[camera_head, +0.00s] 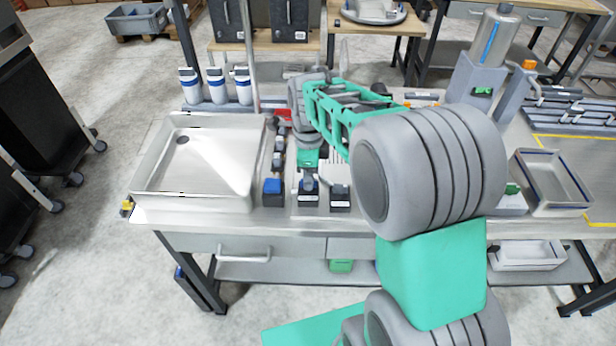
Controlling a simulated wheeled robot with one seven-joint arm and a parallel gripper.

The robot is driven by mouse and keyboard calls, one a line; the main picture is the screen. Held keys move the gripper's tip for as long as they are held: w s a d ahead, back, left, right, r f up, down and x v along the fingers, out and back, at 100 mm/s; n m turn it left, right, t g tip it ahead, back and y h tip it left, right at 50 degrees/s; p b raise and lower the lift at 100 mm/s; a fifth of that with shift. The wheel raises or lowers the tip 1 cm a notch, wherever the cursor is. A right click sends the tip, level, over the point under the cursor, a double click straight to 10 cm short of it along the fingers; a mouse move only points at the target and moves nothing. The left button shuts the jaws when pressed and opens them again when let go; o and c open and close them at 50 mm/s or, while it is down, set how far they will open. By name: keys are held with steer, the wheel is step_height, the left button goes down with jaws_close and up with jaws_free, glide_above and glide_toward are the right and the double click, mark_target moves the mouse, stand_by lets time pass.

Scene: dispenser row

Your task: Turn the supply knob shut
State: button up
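I cannot tell for certain which part is the supply knob. A small red part (283,115) shows beside my wrist at the back of the bench, partly hidden by my arm. A row of small dark blocks stands at the bench's front; the left one (272,192) has a blue top. My arm reaches over the bench from the right and my gripper (309,184) points down at the middle dark block (308,198). The fingers are too small and overlapped to show whether they are open, or whether they touch the block.
A white basin (143,175) fills the bench's left side. Three white-and-blue bottles (216,90) stand behind it. A grey cylinder (494,40) with a blue stripe and an orange-capped post (529,66) stand at right, behind a grey tray (577,208). My arm hides the bench's middle right.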

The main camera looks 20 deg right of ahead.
steer(key=o, duration=0.4)
steer(key=shift+r, duration=0.1)
step_height(320, 180, up, 8)
steer(key=shift+f+b, duration=0.15)
steer(key=shift+b, duration=0.35)
